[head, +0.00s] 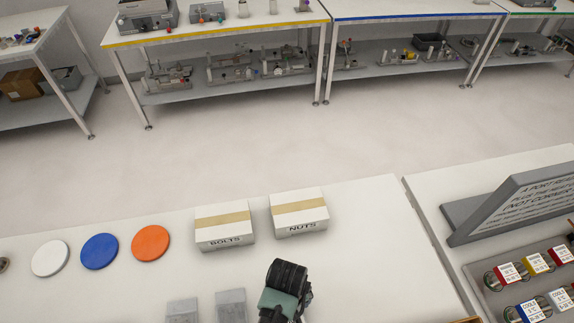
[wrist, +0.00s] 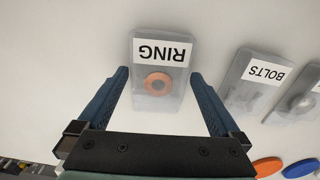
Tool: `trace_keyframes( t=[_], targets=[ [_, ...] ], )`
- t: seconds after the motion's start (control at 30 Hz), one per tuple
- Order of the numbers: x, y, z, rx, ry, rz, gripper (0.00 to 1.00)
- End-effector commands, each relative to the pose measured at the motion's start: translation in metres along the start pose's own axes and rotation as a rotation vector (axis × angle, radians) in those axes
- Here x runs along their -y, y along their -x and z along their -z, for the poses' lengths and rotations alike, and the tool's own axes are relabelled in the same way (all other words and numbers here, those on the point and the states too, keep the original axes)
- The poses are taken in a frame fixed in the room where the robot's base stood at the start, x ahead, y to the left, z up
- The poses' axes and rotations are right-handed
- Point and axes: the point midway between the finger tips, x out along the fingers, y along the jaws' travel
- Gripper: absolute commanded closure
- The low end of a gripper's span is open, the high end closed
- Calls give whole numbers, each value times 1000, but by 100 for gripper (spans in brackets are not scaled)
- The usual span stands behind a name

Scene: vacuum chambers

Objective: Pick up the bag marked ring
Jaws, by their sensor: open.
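The bag marked RING (wrist: 162,52) is a clear flat bag with a white label, upside down in the wrist view, and an orange ring inside. It lies on the white table and appears between my open fingers. My gripper (wrist: 160,76) is empty, and its fingers reach either side of the bag in the picture. I cannot tell how far above the table the fingertips are. In the head view my gripper's wrist end shows at the bottom middle, fingertips hidden, and I cannot make out the ring bag there.
A bag marked BOLTS (wrist: 262,75) lies right of the ring bag, with another bag (wrist: 300,98) beyond. The BOLTS box (head: 225,228) and NUTS box (head: 299,213) stand behind my gripper. White, blue (head: 99,251) and orange (head: 150,243) discs lie left of them.

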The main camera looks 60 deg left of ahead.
Motion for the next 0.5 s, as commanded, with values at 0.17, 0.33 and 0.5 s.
trace_keyframes(
  t=[0.17, 0.33, 0.5],
  targets=[
    [0, -8, 0, -1, 0, -1, 0],
    [0, -9, 0, -1, -1, -1, 0],
    [0, -8, 0, -1, -1, -1, 27]
  ],
)
